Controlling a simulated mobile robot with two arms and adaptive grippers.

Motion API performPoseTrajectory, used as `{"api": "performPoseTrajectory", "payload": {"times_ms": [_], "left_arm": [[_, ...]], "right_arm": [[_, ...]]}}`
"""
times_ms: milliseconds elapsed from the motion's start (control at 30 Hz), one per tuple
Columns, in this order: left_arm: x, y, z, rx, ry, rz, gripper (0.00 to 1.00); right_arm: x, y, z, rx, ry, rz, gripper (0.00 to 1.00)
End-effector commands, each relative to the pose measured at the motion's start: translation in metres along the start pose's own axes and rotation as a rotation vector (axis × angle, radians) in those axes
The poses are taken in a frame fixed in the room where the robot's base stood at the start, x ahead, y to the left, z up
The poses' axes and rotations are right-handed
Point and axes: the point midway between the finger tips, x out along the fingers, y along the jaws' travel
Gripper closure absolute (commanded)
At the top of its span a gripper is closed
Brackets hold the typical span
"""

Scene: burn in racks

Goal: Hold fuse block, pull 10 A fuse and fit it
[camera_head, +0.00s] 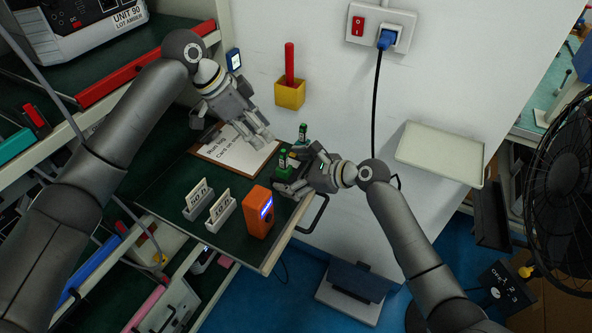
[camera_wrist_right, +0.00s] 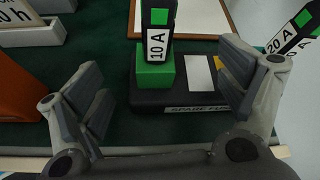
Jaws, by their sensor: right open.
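The 10 A fuse (camera_wrist_right: 157,40) is black with a green patch and a white label. It stands upright on a green base (camera_wrist_right: 155,76) on the dark fuse block (camera_wrist_right: 180,98), whose front label is partly legible as "SPARE FUSE". A 20 A fuse (camera_wrist_right: 292,32) stands tilted in the picture at the right; it also shows in the head view (camera_head: 302,132). My right gripper (camera_wrist_right: 163,68) is open, its fingers apart on either side of the block's near part, holding nothing visible. My left gripper (camera_head: 264,140) hangs above the clipboard, empty; its finger gap is unclear.
A clipboard (camera_head: 222,154) lies on the green worktop. Two card holders (camera_head: 221,213) and an orange device (camera_head: 259,212) stand near the front edge. A yellow wall cup (camera_head: 290,93) holds a red stick. An empty cream tray (camera_head: 440,155) is on the right.

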Motion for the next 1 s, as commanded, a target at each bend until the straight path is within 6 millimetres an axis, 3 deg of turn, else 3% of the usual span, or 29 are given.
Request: {"api": "performPoseTrajectory", "payload": {"times_ms": [133, 700, 1000], "left_arm": [[0.0, 0.0, -0.0001, 0.0, 0.0, 0.0, 0.64], [0.0001, 0.0001, -0.0001, 0.0, 0.0, 0.0, 0.64], [0.0003, 0.0, 0.0001, 0.0, 0.0, 0.0, 0.64]], "right_arm": [[-0.0001, 0.0, 0.0002, 0.0, 0.0, 0.0, 0.09], [-0.0003, 0.0, -0.0013, 0.001, 0.002, 0.0, 0.82], [-0.0001, 0.0005, -0.0039, 0.0, 0.007, 0.001, 0.83]]}}
